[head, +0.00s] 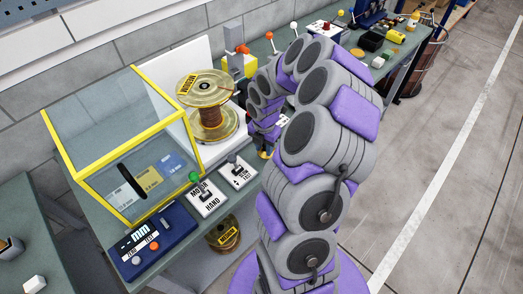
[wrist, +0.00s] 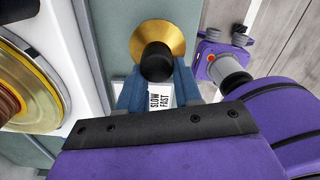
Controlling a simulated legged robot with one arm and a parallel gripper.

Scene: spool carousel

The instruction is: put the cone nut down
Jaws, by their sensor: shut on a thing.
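The cone nut, a brass disc (wrist: 176,36) with a black knob (wrist: 156,62), shows in the wrist view. My gripper (wrist: 157,84) has its two blue fingers closed on the black knob. The nut appears to be above the bench, over the white SLOW/FAST plate (wrist: 161,98); its exact height cannot be told.
Lever plates (head: 207,200) and a blue control panel (head: 150,240) line the front edge.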

